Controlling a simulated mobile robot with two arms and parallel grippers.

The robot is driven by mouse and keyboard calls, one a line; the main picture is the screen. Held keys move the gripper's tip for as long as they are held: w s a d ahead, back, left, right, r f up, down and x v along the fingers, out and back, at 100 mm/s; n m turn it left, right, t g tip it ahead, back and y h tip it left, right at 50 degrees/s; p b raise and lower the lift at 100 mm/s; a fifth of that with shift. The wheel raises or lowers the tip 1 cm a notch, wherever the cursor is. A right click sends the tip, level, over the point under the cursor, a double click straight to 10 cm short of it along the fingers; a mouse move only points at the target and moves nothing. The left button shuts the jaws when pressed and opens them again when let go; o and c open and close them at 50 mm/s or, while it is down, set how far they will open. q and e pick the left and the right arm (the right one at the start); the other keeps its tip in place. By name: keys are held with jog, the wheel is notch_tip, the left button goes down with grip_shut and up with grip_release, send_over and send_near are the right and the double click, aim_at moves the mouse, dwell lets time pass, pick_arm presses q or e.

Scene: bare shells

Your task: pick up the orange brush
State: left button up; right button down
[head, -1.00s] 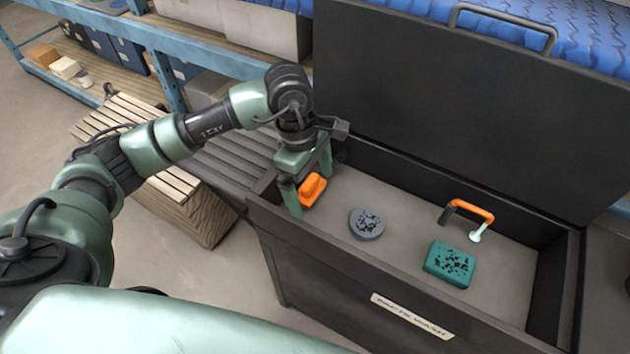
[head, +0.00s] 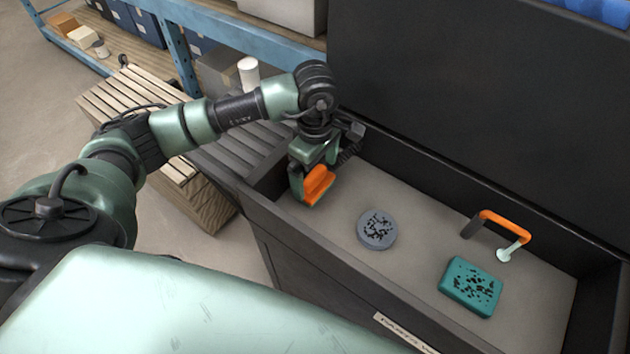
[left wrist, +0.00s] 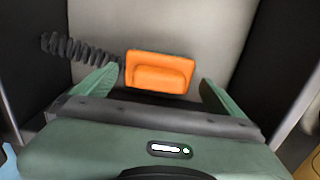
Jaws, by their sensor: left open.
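The orange brush (head: 318,184) is a small block with a raised grip, inside the dark open chest near its left end. It also shows in the left wrist view (left wrist: 160,72), ahead of and between the fingers. My left gripper (head: 312,180) is down inside the chest at the brush, its fingers apart on either side of it. In the left wrist view my left gripper (left wrist: 160,92) is open, with a gap between each finger and the brush. The brush's lower part is partly hidden in the head view. My right gripper is not in view.
The chest (head: 300,222) has high dark walls and a raised lid (head: 480,100) behind. On its grey floor are a grey speckled disc (head: 377,230), a teal speckled block (head: 470,286) and an orange-handled tool (head: 505,224). A slatted wooden crate (head: 190,190) stands left.

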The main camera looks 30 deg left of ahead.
aim_at(315, 174)
pick_arm(q)
notch_tip(315, 174, down, 4)
jog(key=shift+a+r+p, duration=0.15)
jog(key=shift+p, duration=0.35)
jog(key=shift+f, duration=0.35)
jog(key=c, duration=1.2)
notch_tip(315, 174, up, 20)
jog(key=shift+r+b, duration=0.1)
jog(key=shift+b, duration=1.1)
